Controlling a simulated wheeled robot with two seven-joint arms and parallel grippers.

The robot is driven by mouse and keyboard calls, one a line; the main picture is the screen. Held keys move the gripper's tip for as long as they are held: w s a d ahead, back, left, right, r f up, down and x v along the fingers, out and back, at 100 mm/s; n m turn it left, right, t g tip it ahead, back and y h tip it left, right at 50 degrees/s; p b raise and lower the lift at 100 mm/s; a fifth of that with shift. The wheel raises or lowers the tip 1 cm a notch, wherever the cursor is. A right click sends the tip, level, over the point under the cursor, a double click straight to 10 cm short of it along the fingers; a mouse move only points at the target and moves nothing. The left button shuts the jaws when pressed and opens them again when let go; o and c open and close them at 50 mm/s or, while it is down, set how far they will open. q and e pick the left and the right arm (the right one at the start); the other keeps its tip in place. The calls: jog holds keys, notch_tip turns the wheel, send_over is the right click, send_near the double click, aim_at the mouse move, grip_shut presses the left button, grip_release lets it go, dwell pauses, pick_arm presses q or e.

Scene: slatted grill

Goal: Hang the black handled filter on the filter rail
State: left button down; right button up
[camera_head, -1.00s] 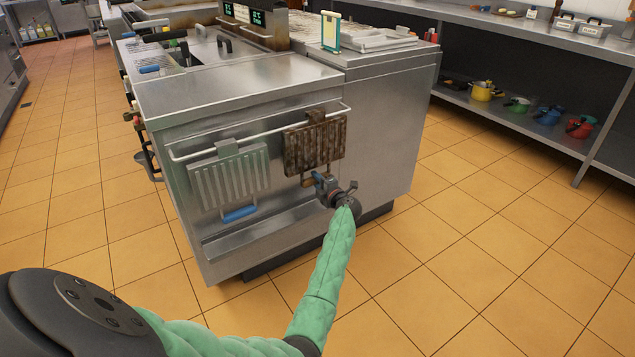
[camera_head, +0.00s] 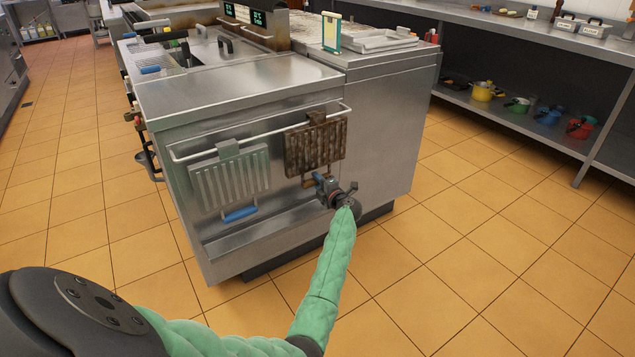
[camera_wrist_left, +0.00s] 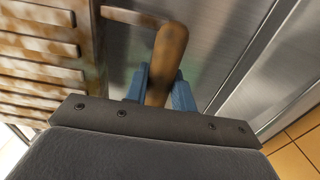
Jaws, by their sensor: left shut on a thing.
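A brown, grimy slatted filter (camera_head: 314,150) is upright at the right end of the white filter rail (camera_head: 266,133). Its top hook (camera_head: 317,117) is at the rail; I cannot tell if the rail bears its weight. Its handle looks brown, not black, and shows close up in the left wrist view (camera_wrist_left: 169,55). My left gripper (camera_head: 319,182) is shut on this handle below the slats, with blue fingers on both sides of it in the left wrist view (camera_wrist_left: 160,88). My right gripper is not in view.
A cleaner grey filter (camera_head: 230,178) with a blue handle (camera_head: 240,214) hangs on the rail's left part. A ledge (camera_head: 270,233) juts out below the filters. The steel cabinet (camera_head: 385,135) carries the rail. Tiled floor is clear to the right, before a shelf (camera_head: 535,120) with pots.

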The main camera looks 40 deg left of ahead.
pick_arm(q)
jog(key=shift+f, duration=0.8)
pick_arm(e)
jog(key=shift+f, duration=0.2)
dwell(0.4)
pick_arm(q)
jog(key=c, duration=1.1)
grip_release()
jog(key=shift+f, duration=0.1)
jog(key=v, duration=0.7)
jog(key=shift+s+d, duration=0.15)
jog(key=shift+d, duration=0.25)
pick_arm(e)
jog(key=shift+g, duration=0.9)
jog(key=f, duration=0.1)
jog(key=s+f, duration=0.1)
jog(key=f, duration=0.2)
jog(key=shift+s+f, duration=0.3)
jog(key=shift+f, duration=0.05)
